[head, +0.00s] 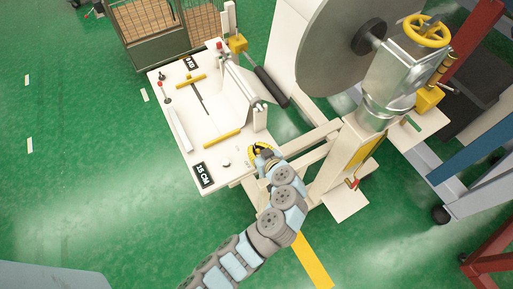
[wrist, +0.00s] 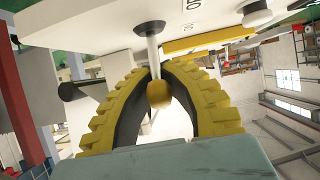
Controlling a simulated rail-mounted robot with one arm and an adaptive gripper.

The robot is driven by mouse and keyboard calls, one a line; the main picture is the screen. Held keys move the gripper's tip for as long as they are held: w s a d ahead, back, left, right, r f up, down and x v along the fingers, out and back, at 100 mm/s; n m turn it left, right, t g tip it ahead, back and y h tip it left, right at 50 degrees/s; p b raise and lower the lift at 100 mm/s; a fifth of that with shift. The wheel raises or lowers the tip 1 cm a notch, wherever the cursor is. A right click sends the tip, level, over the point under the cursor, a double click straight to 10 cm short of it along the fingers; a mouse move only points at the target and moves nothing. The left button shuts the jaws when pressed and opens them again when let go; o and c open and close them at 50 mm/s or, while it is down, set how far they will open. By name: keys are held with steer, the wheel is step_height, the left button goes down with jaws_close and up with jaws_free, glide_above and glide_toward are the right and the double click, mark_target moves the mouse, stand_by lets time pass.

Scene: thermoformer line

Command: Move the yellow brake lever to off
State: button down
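The wrist view shows a lever with a pale rod and a yellow knob (wrist: 159,94) hanging from the edge of a white panel. My gripper (wrist: 157,68) has its yellow, ridged fingers on both sides of this lever. The fingers arch inward, their tips close to the rod, and the knob sits between the dark inner pads with little or no gap. In the head view my gripper (head: 260,148) is at the front right edge of the white table (head: 206,112). The lever is hidden there by my gripper. No off mark is readable in either view.
A large grey reel (head: 345,45) and a yellow handwheel (head: 426,31) stand to the right. Green floor (head: 80,160) is clear on the left.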

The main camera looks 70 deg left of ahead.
steer(key=shift+r, duration=0.15)
steer(key=c, duration=1)
jaws_free()
steer(key=shift+d, duration=0.15)
steer(key=shift+o, duration=0.2)
steer(key=v, duration=1.2)
steer(key=shift+f, duration=0.2)
